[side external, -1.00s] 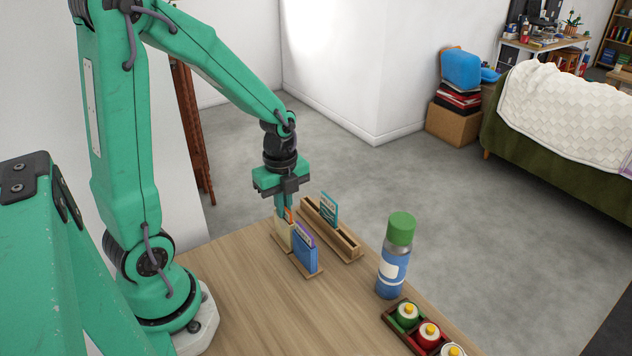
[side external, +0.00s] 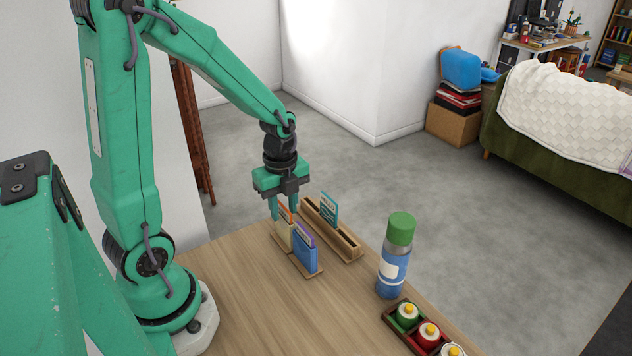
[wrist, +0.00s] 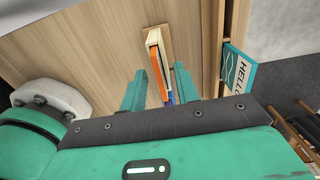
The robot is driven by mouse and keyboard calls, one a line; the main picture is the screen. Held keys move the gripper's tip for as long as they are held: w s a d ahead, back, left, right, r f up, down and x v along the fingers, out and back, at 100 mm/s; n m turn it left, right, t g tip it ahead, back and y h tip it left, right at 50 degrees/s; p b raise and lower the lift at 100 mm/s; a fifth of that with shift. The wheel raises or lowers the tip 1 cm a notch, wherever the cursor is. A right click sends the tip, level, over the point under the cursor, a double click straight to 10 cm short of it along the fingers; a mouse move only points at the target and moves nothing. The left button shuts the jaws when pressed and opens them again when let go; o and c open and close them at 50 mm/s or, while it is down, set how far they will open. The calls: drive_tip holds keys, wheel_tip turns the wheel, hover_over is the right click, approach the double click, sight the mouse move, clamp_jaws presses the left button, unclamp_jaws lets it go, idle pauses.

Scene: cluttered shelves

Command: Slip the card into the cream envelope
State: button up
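The cream envelope (side external: 283,236) stands upright in a small wooden stand near the table's far edge. An orange-edged card (side external: 286,213) sits in it, its upper part sticking out of the top. The wrist view shows the card (wrist: 157,72) with its lower end inside the cream envelope (wrist: 154,36). My gripper (side external: 285,209) is right above the envelope, fingers spread on either side of the card. In the wrist view my gripper (wrist: 160,69) shows a gap between each finger and the card. How deep the card sits is hidden.
A blue envelope (side external: 305,252) with a purple-edged card stands close in front. Behind is a slotted wooden rack (side external: 347,246) holding a teal card (side external: 329,209). A blue spray can (side external: 393,270) and a tray of jars stand to the right. The table's left part is clear.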

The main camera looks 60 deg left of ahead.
drive_tip(key=shift+r, duration=0.15)
drive_tip(key=shift+r, duration=3.75)
drive_tip(key=s+d+r+n+t, duration=0.5)
drive_tip(key=s+d+r+n, duration=0.2)
drive_tip(key=n, duration=1.1)
drive_tip(key=shift+d+r+t, duration=0.3)
drive_tip(key=shift+d+r, duration=0.2)
drive_tip(key=shift+r, duration=0.45)
